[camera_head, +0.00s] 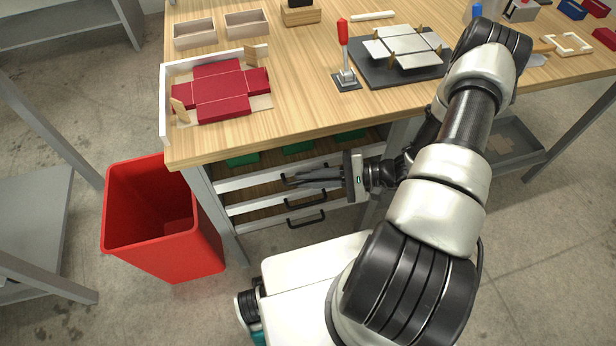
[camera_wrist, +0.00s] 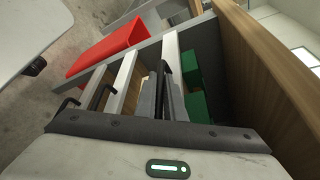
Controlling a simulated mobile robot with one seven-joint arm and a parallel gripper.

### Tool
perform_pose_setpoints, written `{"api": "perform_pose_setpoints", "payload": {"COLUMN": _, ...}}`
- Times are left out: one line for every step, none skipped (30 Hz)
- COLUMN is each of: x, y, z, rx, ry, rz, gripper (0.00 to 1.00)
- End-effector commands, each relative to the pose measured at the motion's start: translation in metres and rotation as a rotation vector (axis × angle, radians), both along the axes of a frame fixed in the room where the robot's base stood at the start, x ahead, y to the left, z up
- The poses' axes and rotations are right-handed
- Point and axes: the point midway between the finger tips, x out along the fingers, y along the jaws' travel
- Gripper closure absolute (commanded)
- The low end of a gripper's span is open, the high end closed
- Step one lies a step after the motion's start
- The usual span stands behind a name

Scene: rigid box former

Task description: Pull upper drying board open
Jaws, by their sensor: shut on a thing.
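The upper drying board (camera_head: 240,182) is the topmost of the white-fronted boards under the wooden table, with green pieces (camera_head: 298,147) lying on it. In the wrist view its white front (camera_wrist: 171,52) runs past my fingers, with green pieces (camera_wrist: 194,75) behind it. My gripper (camera_head: 292,180) reaches in from the right at the board's front. It is shut on the board's dark handle (camera_wrist: 162,72), which my fingers partly hide. How far the board stands out is hard to tell.
Two lower boards have dark handles (camera_head: 305,200) just below. A red bin (camera_head: 165,225) stands on the floor to the left, close to the table leg. The table top (camera_head: 300,90) overhangs the boards and holds a red box blank (camera_head: 220,90) in a white tray.

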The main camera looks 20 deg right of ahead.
Motion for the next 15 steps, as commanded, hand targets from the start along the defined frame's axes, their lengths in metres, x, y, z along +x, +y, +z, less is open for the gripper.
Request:
{"api": "perform_pose_setpoints", "payload": {"x": -0.005, "y": 0.0, "z": 0.0, "rx": 0.0, "ry": 0.003, "rz": -0.001, "gripper": 1.0}}
{"api": "perform_pose_setpoints", "payload": {"x": -0.008, "y": 0.0, "z": 0.0, "rx": 0.0, "ry": 0.003, "rz": -0.001, "gripper": 1.0}}
{"api": "perform_pose_setpoints", "payload": {"x": -0.013, "y": -0.001, "z": 0.0, "rx": 0.001, "ry": 0.004, "rz": -0.002, "gripper": 1.0}}
{"api": "perform_pose_setpoints", "payload": {"x": -0.017, "y": -0.001, "z": 0.0, "rx": 0.001, "ry": 0.005, "rz": -0.003, "gripper": 1.0}}
{"api": "perform_pose_setpoints", "payload": {"x": -0.022, "y": -0.001, "z": 0.0, "rx": 0.001, "ry": 0.004, "rz": -0.003, "gripper": 1.0}}
{"api": "perform_pose_setpoints", "payload": {"x": -0.029, "y": -0.001, "z": 0.001, "rx": 0.002, "ry": 0.004, "rz": -0.002, "gripper": 1.0}}
{"api": "perform_pose_setpoints", "payload": {"x": -0.036, "y": 0.0, "z": 0.001, "rx": 0.002, "ry": 0.005, "rz": -0.003, "gripper": 1.0}}
{"api": "perform_pose_setpoints", "payload": {"x": -0.042, "y": -0.001, "z": 0.001, "rx": 0.003, "ry": 0.005, "rz": -0.005, "gripper": 1.0}}
{"api": "perform_pose_setpoints", "payload": {"x": -0.052, "y": 0.0, "z": 0.001, "rx": 0.003, "ry": 0.006, "rz": -0.004, "gripper": 1.0}}
{"api": "perform_pose_setpoints", "payload": {"x": -0.059, "y": -0.001, "z": 0.001, "rx": 0.003, "ry": 0.006, "rz": -0.004, "gripper": 1.0}}
{"api": "perform_pose_setpoints", "payload": {"x": -0.067, "y": -0.001, "z": 0.001, "rx": 0.002, "ry": 0.007, "rz": -0.005, "gripper": 1.0}}
{"api": "perform_pose_setpoints", "payload": {"x": -0.078, "y": -0.001, "z": 0.001, "rx": 0.003, "ry": 0.006, "rz": -0.006, "gripper": 1.0}}
{"api": "perform_pose_setpoints", "payload": {"x": -0.086, "y": -0.001, "z": 0.001, "rx": 0.004, "ry": 0.006, "rz": -0.005, "gripper": 1.0}}
{"api": "perform_pose_setpoints", "payload": {"x": -0.095, "y": -0.001, "z": 0.001, "rx": 0.004, "ry": 0.006, "rz": -0.006, "gripper": 1.0}}
{"api": "perform_pose_setpoints", "payload": {"x": -0.106, "y": -0.001, "z": 0.0, "rx": 0.003, "ry": 0.005, "rz": -0.006, "gripper": 1.0}}
